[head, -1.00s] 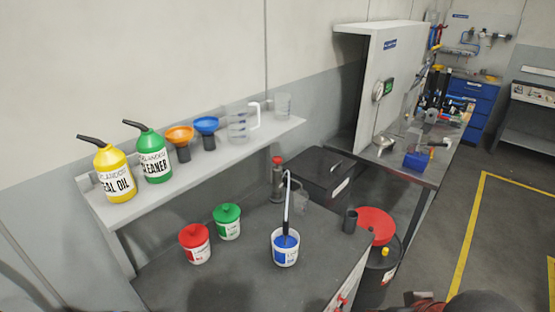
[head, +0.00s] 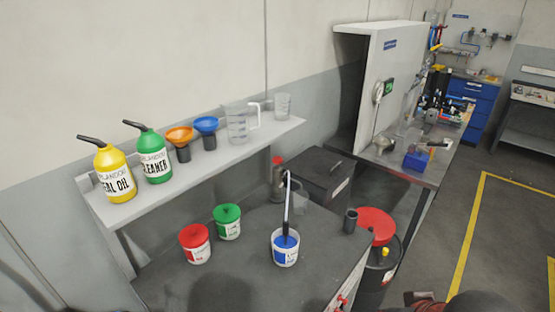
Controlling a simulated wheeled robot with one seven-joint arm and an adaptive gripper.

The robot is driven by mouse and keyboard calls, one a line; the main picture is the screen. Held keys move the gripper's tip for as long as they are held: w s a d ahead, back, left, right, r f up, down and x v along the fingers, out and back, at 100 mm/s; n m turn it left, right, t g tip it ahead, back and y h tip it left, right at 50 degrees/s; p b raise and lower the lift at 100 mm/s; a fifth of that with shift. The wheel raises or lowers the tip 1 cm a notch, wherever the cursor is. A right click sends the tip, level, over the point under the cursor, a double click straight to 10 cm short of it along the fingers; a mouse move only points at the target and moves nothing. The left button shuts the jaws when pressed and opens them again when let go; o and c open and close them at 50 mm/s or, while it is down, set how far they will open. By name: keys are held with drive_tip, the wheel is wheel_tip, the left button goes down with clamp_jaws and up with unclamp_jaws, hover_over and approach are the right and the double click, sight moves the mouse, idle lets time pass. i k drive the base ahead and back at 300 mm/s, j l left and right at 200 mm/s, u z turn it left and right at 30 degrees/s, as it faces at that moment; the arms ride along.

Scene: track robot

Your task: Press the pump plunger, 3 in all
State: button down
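A small grey pump bottle (head: 278,187) with a red top stands at the back of the dark workbench, under the right end of the shelf. Its red plunger knob (head: 277,160) faces up. The blue tub in front of it and the dark hooked rod in that tub partly crowd its right side. How far the plunger is raised is too small to tell. My gripper is not in view, and nothing is seen touching the pump.
A blue tub (head: 285,252) with an upright rod, a red tub (head: 195,248) and a green tub (head: 227,223) stand on the bench (head: 245,270). The shelf (head: 225,155) above holds bottles, funnels and jugs. A black bin (head: 325,170) and a red-topped drum (head: 375,226) stand to the right.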

sight(276, 161)
drive_tip(key=i+l, duration=0.5)
drive_tip(key=l, duration=0.15)
drive_tip(key=i+l+u, duration=0.1)
drive_tip(key=i+l, duration=0.45)
